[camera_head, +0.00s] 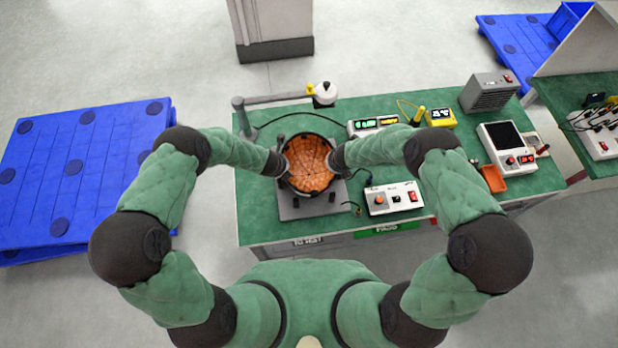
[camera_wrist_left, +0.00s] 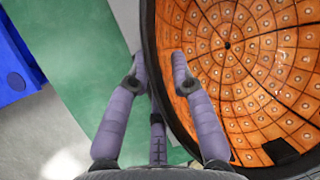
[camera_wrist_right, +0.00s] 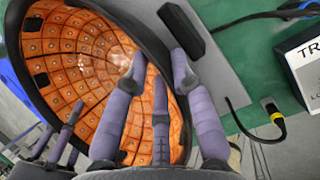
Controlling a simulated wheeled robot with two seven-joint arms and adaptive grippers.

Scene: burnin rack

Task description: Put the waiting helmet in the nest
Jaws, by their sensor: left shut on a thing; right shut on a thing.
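The helmet (camera_head: 309,158) is an open bowl, its inside lined with orange tiles and its rim black. It sits over the nest, a grey base plate (camera_head: 300,209) at the table's front left. I cannot tell whether it rests on the nest or hangs just above it. My left gripper (camera_wrist_left: 159,70) is shut on the helmet's left rim, one finger inside and one outside. My right gripper (camera_wrist_right: 158,62) is shut on the right rim the same way. The helmet's inside also shows in the left wrist view (camera_wrist_left: 255,75) and right wrist view (camera_wrist_right: 75,60). Most of the nest is hidden beneath it.
A control box (camera_head: 393,198) with buttons stands close right of the nest. An arm with a white-topped head (camera_head: 325,93) reaches across behind the helmet. Displays (camera_head: 372,125), a yellow meter (camera_head: 441,117) and an orange tray (camera_head: 493,179) lie farther right. Green table is clear at the left edge.

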